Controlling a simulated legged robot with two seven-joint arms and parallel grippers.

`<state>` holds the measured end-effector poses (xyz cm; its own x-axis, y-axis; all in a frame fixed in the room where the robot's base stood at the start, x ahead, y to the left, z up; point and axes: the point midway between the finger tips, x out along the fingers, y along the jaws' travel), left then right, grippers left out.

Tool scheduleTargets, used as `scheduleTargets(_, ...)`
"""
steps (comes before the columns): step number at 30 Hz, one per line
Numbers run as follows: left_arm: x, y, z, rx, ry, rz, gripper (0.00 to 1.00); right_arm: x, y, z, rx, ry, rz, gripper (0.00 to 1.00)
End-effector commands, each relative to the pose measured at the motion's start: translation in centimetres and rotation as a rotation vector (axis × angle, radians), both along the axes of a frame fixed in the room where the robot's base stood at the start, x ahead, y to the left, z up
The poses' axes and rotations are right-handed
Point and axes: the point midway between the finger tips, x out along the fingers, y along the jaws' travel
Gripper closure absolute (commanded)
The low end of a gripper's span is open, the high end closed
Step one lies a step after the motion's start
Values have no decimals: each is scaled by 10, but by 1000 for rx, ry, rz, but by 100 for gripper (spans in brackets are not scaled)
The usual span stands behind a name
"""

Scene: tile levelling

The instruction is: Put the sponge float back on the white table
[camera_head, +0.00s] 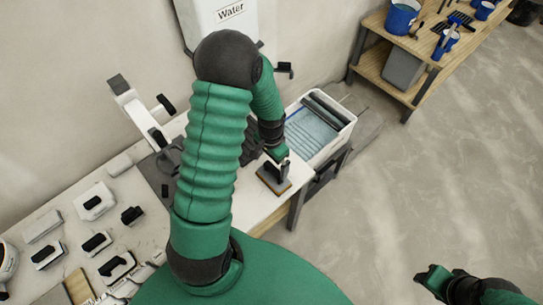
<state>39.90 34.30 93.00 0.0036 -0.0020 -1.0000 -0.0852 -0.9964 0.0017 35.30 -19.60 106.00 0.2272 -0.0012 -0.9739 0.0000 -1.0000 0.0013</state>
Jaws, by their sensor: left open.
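The sponge float (271,181), with a dark top and a tan-orange base, appears to rest flat at the right end of the white table (247,208). My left gripper (279,160) is open right at the float's upright handle. The fingers partly hide the handle, and I cannot tell whether they touch it. My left arm hides the middle of the table. My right gripper (434,281) is at the lower right, over the floor and away from the table; its jaw opening is unclear.
A white wash tub (344,120) with bluish water stands just beyond the table's right end. Several white and black tools, including a block (94,202), lie on the table's left part. A wooden bench (386,88) with blue buckets is at the upper right. Floor between is clear.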

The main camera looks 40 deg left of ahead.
Motion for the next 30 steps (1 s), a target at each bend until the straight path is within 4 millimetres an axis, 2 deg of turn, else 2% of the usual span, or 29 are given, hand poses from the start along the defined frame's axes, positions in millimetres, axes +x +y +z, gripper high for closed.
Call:
scheduleTargets(3,1,1,29,3,-5,0,1,0,0,-3,0,0,0,57)
scheduleTargets(9,0,-5,55,3,-6,-2,1,0,0,-3,0,0,0,57)
scheduleTargets(11,0,-24,68,15,-29,-1,1,0,0,-3,0,0,0,57)
scheduleTargets(13,-5,-59,89,27,-79,8,1,0,0,-3,0,0,0,57)
scheduleTargets(15,-18,-95,106,27,-135,29,1,0,0,-3,0,0,0,57)
scheduleTargets(18,-37,-132,122,7,-201,61,1,0,0,-3,0,0,0,57)
scheduleTargets(21,-47,-145,126,-9,-226,81,1,0,0,-3,0,0,0,57)
scheduleTargets(27,-46,-144,126,-11,-226,86,1,0,0,-3,0,0,0,57)
scheduleTargets(30,-46,-144,116,-11,-226,86,1,0,0,-13,0,0,0,57)
